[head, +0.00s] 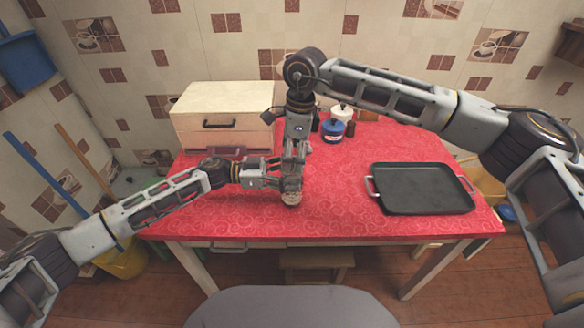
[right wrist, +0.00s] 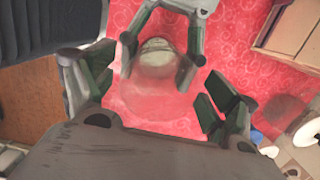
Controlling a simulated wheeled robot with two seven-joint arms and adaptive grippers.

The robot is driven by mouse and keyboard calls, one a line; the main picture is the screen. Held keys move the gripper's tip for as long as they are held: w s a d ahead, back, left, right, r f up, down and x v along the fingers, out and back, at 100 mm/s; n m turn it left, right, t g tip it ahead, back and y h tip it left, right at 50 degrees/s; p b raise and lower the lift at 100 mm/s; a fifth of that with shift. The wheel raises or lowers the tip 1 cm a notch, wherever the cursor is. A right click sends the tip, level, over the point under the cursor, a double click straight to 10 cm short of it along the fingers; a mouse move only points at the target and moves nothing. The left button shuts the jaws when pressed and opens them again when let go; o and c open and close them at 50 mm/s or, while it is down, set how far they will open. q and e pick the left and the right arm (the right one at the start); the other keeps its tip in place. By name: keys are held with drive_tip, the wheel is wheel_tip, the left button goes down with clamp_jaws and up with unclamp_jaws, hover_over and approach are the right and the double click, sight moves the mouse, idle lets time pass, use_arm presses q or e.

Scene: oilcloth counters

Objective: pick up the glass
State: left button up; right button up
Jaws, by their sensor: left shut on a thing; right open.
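The glass (head: 291,197) is a small clear vessel, low over the red table near its front middle. My left gripper (head: 280,180) comes in from the left and is shut on the glass. In the right wrist view the left gripper (right wrist: 159,58) has a finger on each side of the glass (right wrist: 155,85). My right gripper (head: 295,160) points down from above, and its fingers are open. In its wrist view the open right gripper (right wrist: 148,95) has its fingers apart on either side of the glass, not visibly touching it. I cannot tell whether the glass touches the table.
A black tray (head: 422,188) with metal handles lies at the right on the red table (head: 330,222). A cream bread box (head: 222,118) stands at the back left. A blue jar (head: 332,130) and a white-lidded pot (head: 342,112) stand at the back. The front left is clear.

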drive_tip(key=c, duration=1.2)
drive_tip(key=shift+r, duration=0.1)
drive_tip(key=shift+c, duration=0.2)
wheel_tip(320, 180, up, 10)
use_arm(q)
drive_tip(key=o, duration=1.2)
drive_tip(key=shift+a, duration=0.15)
drive_tip(key=shift+a, duration=5.85)
